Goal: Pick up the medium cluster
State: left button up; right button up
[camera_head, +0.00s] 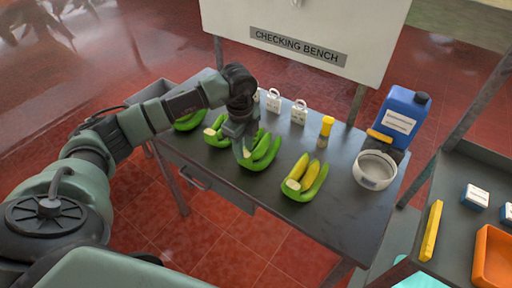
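Several banana clusters lie in a row on the dark bench. One green cluster (188,123) is at the left, partly hidden by my arm. A second green cluster (217,137) lies just left of my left gripper. A third green cluster (262,154) lies just right of and below it. A cluster with yellow and green fruit (305,182) lies furthest right. I cannot tell for sure which is the medium one. My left gripper (242,142) points down, low over the bench at the third cluster; its fingertips and any contact are unclear. My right gripper is out of view.
The bench (340,200) has small white tags (299,112), a yellow-capped bottle (325,131), a blue jug (399,118) and a round white bowl (374,169). A sign board (310,30) stands behind. A shelf with an orange tray (492,258) is at right.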

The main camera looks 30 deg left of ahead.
pick_arm(q)
jog(key=shift+f, duration=1.15)
grip_shut()
jog(key=shift+w+r, duration=0.1)
jog(key=shift+w, duration=0.05)
